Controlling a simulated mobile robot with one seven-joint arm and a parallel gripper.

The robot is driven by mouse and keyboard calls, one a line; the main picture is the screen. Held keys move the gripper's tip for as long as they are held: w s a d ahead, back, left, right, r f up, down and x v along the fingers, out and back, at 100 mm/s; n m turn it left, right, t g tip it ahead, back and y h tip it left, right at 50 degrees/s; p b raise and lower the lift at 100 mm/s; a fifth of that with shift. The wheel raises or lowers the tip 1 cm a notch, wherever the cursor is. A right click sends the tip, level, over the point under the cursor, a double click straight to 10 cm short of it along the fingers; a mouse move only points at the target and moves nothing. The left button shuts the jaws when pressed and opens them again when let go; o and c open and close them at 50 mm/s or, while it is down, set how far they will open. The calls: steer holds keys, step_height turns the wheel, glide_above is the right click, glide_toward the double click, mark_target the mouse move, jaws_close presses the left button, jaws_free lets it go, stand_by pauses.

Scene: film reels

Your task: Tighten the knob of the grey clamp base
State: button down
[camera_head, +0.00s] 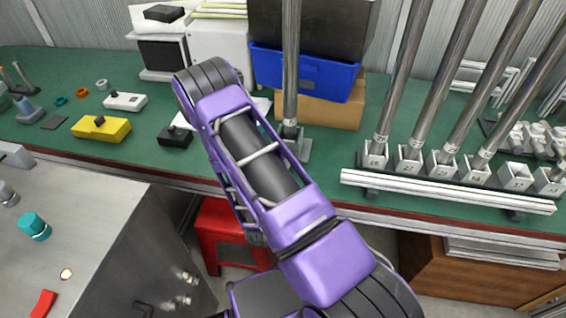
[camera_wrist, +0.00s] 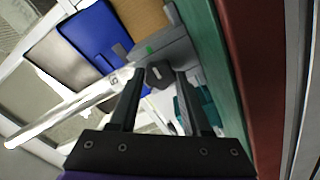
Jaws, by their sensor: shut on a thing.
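The grey clamp base (camera_head: 303,148) stands on the green bench, with an upright metal pole (camera_head: 291,65) in it. In the wrist view the base (camera_wrist: 176,50) appears turned sideways, with a green spot on it and the pole (camera_wrist: 70,108) running to the lower left. Its dark knob (camera_wrist: 159,78) sits between the fingertips of my gripper (camera_wrist: 160,73), which is shut on it. In the head view my purple arm hides the gripper and the knob.
A blue bin (camera_head: 305,75) and a cardboard box (camera_head: 335,110) stand close behind the pole. To the right are several clamp blocks with slanted poles and a white rail (camera_head: 450,192). A yellow case (camera_head: 101,128) lies at the left.

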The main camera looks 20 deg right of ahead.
stand_by(0.3)
steer(key=shift+c, duration=1.8)
jaws_free()
steer(key=v, duration=1.7)
steer(key=shift+s+b, duration=0.2)
steer(key=shift+b, duration=0.25)
steer(key=shift+a, duration=0.15)
